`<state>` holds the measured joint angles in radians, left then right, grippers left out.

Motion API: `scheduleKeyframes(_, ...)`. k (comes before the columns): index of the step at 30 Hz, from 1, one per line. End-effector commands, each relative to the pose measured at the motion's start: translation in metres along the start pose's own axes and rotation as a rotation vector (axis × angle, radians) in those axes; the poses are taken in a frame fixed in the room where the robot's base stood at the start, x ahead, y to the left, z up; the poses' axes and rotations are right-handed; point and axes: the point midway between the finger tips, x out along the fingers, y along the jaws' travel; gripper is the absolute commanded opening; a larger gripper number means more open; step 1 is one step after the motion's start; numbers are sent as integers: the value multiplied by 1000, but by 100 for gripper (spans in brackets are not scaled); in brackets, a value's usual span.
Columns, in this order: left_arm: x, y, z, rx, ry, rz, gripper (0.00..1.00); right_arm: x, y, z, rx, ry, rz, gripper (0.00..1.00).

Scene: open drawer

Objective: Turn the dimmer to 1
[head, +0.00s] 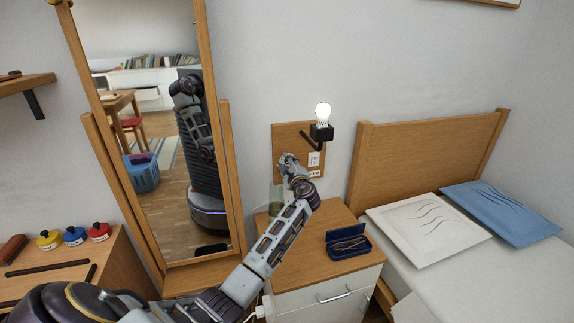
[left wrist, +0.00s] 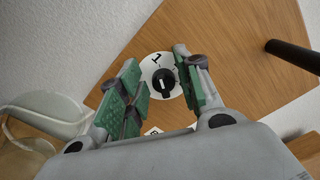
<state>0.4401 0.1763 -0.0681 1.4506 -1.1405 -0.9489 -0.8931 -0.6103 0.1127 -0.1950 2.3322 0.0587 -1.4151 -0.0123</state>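The dimmer (left wrist: 163,82) shows in the left wrist view as a black knob on a white round dial with a "1" at its upper left. It is mounted on a wooden board (left wrist: 215,35). My left gripper (left wrist: 157,88) is open, with its green-padded fingers on either side of the knob; I cannot tell whether they touch it. In the head view my left gripper (head: 288,163) is in front of the wooden board (head: 284,134) and hides the dimmer. A lit bulb (head: 323,112) sits on a black bracket at the board. My right gripper is not in view.
Below the board is a nightstand (head: 340,273) with an open glasses case (head: 348,243). A clear glass (left wrist: 45,112) stands close to my left gripper. A mirror (head: 118,60) stands left; a bed (head: 490,270) is right.

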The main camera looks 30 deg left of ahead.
Motion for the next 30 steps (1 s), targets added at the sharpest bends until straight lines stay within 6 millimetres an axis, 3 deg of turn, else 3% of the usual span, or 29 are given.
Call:
scheduleKeyframes(11, -17, 0, -1, 0, 1, -2, 35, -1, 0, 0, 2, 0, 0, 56)
scheduleKeyframes(30, -98, 1, -1, 0, 2, 1, 35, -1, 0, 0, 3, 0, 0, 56)
